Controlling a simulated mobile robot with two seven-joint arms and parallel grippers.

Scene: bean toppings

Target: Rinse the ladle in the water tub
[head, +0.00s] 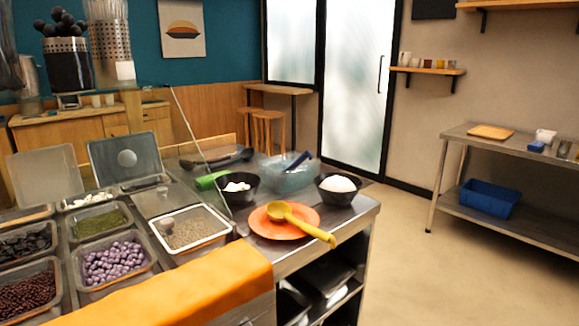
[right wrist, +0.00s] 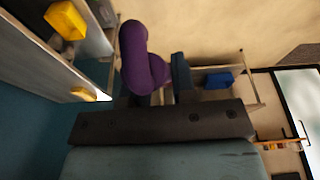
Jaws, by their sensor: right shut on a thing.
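My right gripper (right wrist: 160,85) shows only in the right wrist view, shut on a purple rounded thing (right wrist: 145,55). Whether this is a ladle I cannot tell. In the head view, a clear bluish tub (head: 286,178) stands at the back of the counter between two black bowls; a dark blue thing (head: 297,163) leans in it. A yellow ladle (head: 300,223) lies on an orange plate (head: 268,228) at the counter's front, its handle reaching past the rim to the right. My left gripper is in neither view.
A black bowl of white pieces (head: 239,188) and another with a white mound (head: 338,190) flank the tub. A glass guard (head: 195,125) rises left of it. Topping trays (head: 112,262) fill the left. Open floor lies right of the counter, before a steel shelf table (head: 510,143).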

